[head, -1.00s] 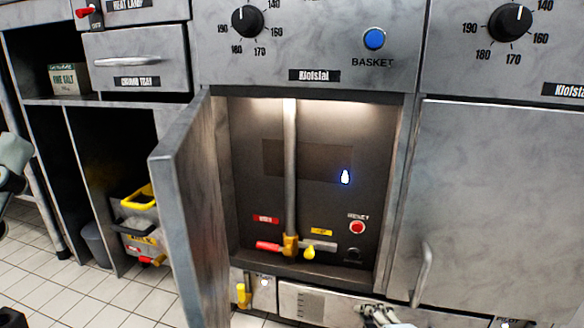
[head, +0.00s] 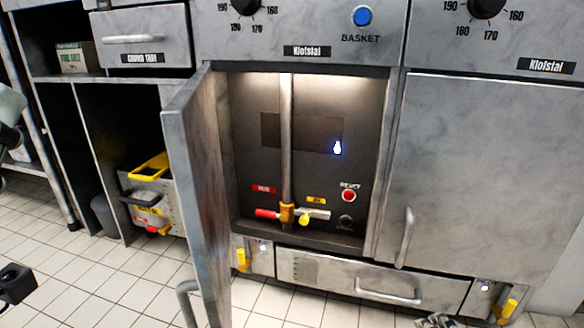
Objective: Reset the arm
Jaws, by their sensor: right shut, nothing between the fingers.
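My right gripper (head: 435,321) shows only as a small piece at the bottom edge, in front of the fryer cabinets. It is shut and empty, apart from everything around it; most of it is cut off by the frame. Pale and dark parts of my left arm show at the left edge, but its fingers cannot be made out.
The fryer's left door (head: 196,190) stands open towards me. Inside are a vertical pipe (head: 287,140), a red-handled valve (head: 267,213), a yellow handle (head: 304,219) and a red reset button (head: 349,195). The right door (head: 470,180) is closed. A yellow-handled caddy (head: 150,200) sits in the left shelf.

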